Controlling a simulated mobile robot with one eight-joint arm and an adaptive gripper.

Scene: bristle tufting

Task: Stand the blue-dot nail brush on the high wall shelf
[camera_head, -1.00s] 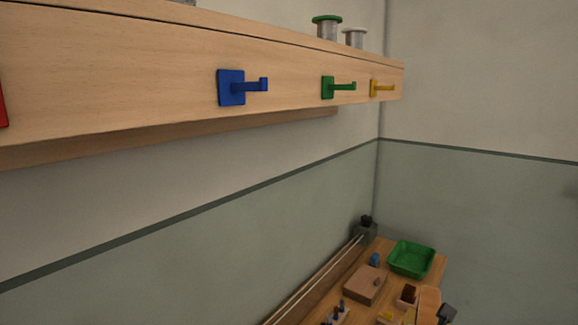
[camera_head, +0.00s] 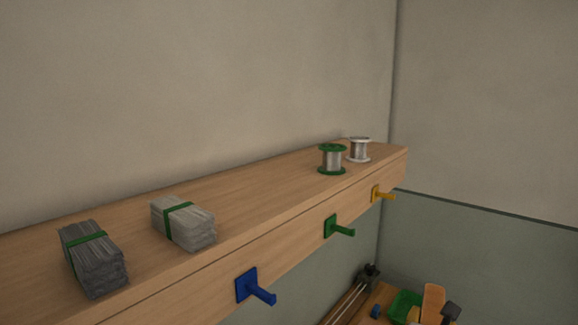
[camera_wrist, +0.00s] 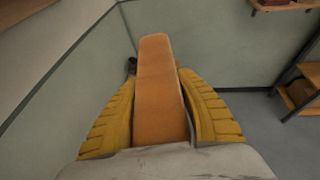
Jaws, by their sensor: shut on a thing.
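My gripper (camera_wrist: 157,82) is shut on a long orange-brown wooden block, the nail brush (camera_wrist: 160,100), between its two yellow ribbed fingers. The block points away from the wrist. No blue dot or bristles show on the visible face. In the head view an orange block that looks like the same brush (camera_head: 433,300) shows upright at the lower right, beside a dark piece. It is well below the shelf and apart from it. The high wall shelf (camera_head: 265,195) runs along the left wall, its wooden top in view.
On the shelf are two banded grey bundles (camera_head: 92,260) (camera_head: 183,223), a green-rimmed spool (camera_head: 332,160) and a white-rimmed spool (camera_head: 359,150). Bare top lies between bundles and spools. Blue (camera_head: 255,287), green (camera_head: 338,228) and yellow (camera_head: 382,194) pegs stick out in front. A green tray (camera_head: 403,304) is below.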

